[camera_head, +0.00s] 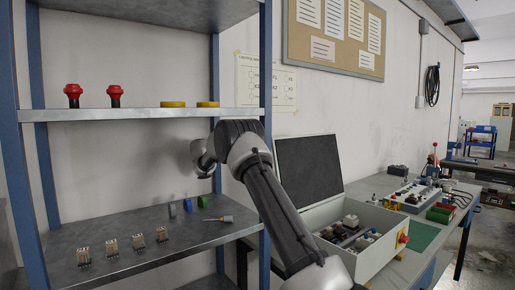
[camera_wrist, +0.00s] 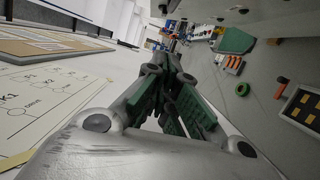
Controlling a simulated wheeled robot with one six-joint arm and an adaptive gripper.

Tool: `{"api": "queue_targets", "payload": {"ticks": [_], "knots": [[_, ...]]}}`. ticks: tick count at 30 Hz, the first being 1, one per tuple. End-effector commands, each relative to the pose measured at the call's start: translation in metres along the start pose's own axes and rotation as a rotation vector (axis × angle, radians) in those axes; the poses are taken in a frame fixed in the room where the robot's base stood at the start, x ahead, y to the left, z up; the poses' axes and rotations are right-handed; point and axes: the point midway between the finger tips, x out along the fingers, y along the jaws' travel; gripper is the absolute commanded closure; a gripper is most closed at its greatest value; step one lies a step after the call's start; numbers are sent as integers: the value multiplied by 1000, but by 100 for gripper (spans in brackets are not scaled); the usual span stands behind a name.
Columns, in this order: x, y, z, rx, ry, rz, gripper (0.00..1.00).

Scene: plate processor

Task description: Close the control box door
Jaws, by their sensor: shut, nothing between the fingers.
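The control box (camera_head: 377,243) is a light grey case on the workbench in the head view, with switches and parts inside and a red knob on a yellow plate at its front right. Its door (camera_head: 308,167), dark on its inner face, stands raised at the back left, tilted near the wall. My arm crosses in front of the box's left side. My gripper (camera_wrist: 173,67) is shut and empty in the wrist view, with green-and-black fingers together. In the head view the fingers are not clearly visible. I cannot make out the door in the wrist view.
A blue-post shelf (camera_head: 140,114) at the left holds red buttons, yellow rings and small parts. A pinboard (camera_head: 335,35) and a diagram sheet (camera_head: 266,82) hang on the wall. Beyond the box, the bench holds a green mat (camera_head: 421,236) and several devices.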

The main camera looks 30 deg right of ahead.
Motion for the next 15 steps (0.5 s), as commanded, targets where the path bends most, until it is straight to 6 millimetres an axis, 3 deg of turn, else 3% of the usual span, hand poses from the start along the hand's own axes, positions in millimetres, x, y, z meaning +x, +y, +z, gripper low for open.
{"api": "queue_targets", "payload": {"ticks": [9, 15], "knots": [[70, 0, 1, 0, -3, 0, 100], [76, 1, 27, 0, 0, -1, 100]]}}
